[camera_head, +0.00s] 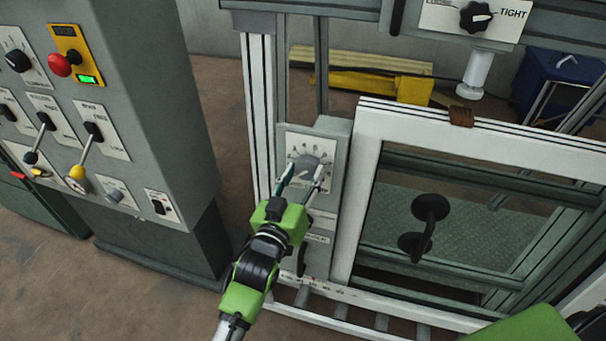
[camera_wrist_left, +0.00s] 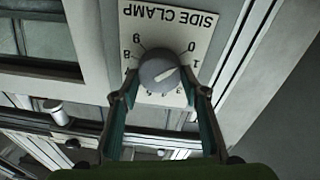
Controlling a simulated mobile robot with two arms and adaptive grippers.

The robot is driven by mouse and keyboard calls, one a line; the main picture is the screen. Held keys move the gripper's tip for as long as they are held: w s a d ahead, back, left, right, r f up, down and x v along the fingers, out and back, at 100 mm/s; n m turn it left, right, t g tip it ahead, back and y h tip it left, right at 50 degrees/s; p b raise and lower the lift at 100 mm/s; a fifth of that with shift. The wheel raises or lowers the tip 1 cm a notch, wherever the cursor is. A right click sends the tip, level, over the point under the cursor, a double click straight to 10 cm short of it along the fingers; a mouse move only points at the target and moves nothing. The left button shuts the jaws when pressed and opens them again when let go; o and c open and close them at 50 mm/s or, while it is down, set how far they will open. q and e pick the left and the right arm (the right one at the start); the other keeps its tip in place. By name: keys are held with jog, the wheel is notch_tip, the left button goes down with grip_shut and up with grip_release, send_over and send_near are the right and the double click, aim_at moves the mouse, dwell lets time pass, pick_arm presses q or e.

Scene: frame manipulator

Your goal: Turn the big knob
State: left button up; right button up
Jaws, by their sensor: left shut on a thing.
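The big knob (camera_head: 307,166) is a grey round dial on a white plate with numbers around it, on a grey box fixed to the frame. In the left wrist view the knob (camera_wrist_left: 159,74) sits on a plate (camera_wrist_left: 188,22) marked "SIDE CLAMP", which appears upside down. A white pointer mark shows on its face. My left gripper (camera_head: 304,180) is shut on the knob, with one finger on each side of it. My right gripper is not in view; a green part of my own body shows at the lower right edge.
A grey control cabinet (camera_head: 140,110) with a red button (camera_head: 60,64) and several levers stands on the left. A white frame (camera_head: 365,180) with a black handle (camera_head: 428,208) is on the right. A "TIGHT" knob (camera_head: 476,17) is above. Brown floor lies between.

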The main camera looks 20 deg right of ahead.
pick_arm(q)
jog(key=shift+r+m+p, duration=0.1)
jog(key=shift+m+p, duration=0.65)
jog(key=shift+m, duration=0.55)
jog(key=m+p, duration=0.1)
jog(key=m, duration=0.1)
jog(key=shift+m+g+p, duration=0.3)
jog(key=shift+m+g, duration=0.1)
jog(key=m+p, duration=0.3)
jog(key=m, duration=0.3)
jog(key=shift+m+g, duration=0.3)
jog(key=shift+g, duration=0.1)
jog(key=m+p, duration=0.3)
jog(key=m, duration=0.3)
jog(key=m+p, duration=0.1)
jog(key=m, duration=0.2)
jog(key=shift+m+g+y, duration=0.3)
jog(key=shift+m+p, duration=0.55)
jog(key=shift+m, duration=0.55)
jog(key=shift+s, duration=0.1)
jog(key=o, duration=1.1)
